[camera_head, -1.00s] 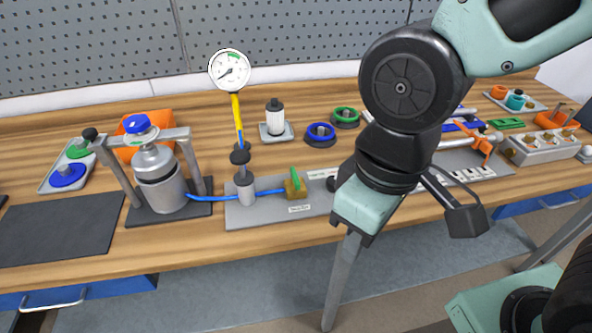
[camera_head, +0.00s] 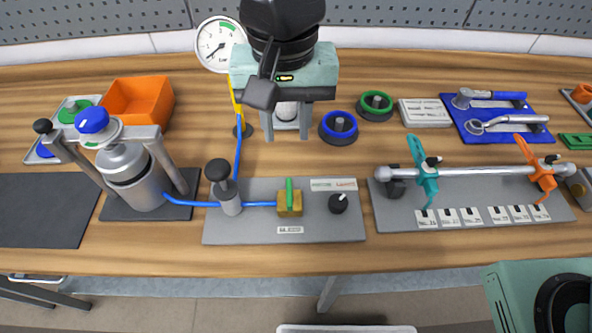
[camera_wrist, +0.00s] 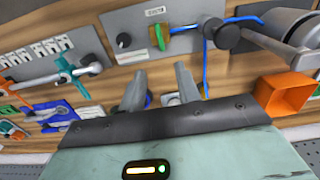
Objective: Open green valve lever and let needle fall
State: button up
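The green valve lever (camera_head: 289,193) sits on a brass valve block (camera_head: 290,206) on a grey plate (camera_head: 262,232). The lever also shows at the top of the wrist view (camera_wrist: 159,37). The round pressure gauge (camera_head: 220,43) stands behind on a yellow and blue stem; its needle points to the lower left, away from the green zone at the top. My gripper (camera_head: 287,134) is open and empty, its two fingers apart, behind the valve plate in the head view. Its fingers (camera_wrist: 161,88) show apart in the wrist view, clear of the lever.
A metal canister (camera_head: 135,180) with a blue cap stands left, joined by blue hose to a black-knobbed fitting (camera_head: 217,170). A black knob (camera_head: 338,203) is right of the lever. Blue and green rings (camera_head: 338,127) lie behind. A clamp rail (camera_head: 470,172) is at right.

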aim_at(289, 191)
notch_tip(289, 191, down, 16)
jog(key=shift+f+p, duration=0.1)
jog(key=shift+p, duration=0.9)
grip_shut()
